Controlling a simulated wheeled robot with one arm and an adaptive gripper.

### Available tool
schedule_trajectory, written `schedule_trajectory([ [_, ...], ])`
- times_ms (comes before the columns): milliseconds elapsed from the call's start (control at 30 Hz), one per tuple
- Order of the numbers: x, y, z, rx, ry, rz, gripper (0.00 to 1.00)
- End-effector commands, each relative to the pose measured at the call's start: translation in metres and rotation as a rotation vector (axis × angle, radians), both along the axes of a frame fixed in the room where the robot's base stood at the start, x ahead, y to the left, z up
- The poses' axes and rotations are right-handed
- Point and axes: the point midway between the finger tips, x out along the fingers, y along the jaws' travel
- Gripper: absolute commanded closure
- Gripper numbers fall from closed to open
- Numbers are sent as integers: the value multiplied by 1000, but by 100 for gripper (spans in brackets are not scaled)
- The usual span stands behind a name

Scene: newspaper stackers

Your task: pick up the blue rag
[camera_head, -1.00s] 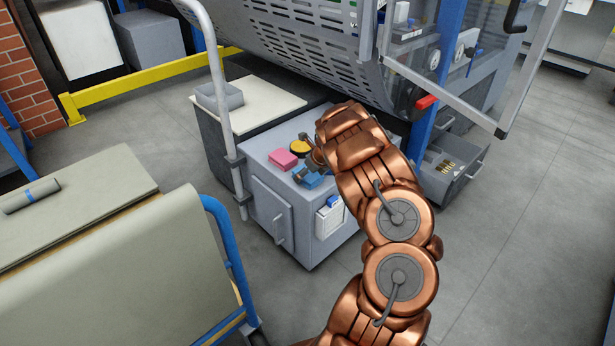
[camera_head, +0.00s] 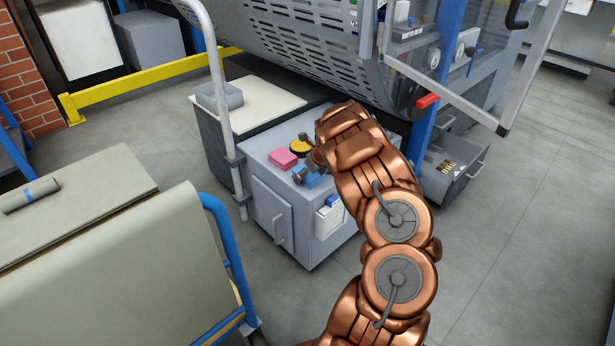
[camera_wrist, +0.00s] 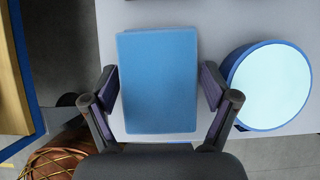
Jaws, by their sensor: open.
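The blue rag (camera_head: 313,181) lies on top of the grey cabinet (camera_head: 262,150), partly hidden by my gripper (camera_head: 307,171) in the head view. In the wrist view the blue rag (camera_wrist: 158,80) is a flat, folded rectangle. My gripper (camera_wrist: 160,92) is open, with one finger on each side of the rag's lower half. Its fingertips are close to the rag's left and right edges. I cannot tell whether they touch it.
A pink block (camera_head: 283,160) and a yellow-topped round thing (camera_head: 300,148) lie near the rag. A round, pale-topped thing with a blue rim (camera_wrist: 268,85) is close to the right finger. A perforated grey machine guard (camera_head: 310,45) overhangs behind.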

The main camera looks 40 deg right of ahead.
Motion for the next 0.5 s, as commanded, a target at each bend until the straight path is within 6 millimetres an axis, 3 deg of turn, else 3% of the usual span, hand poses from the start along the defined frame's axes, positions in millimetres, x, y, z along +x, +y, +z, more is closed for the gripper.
schedule_trajectory([
  [233, 0, 0, 0, 0, 0, 0, 14],
  [500, 0, 0, 0, 0, 0, 0, 42],
])
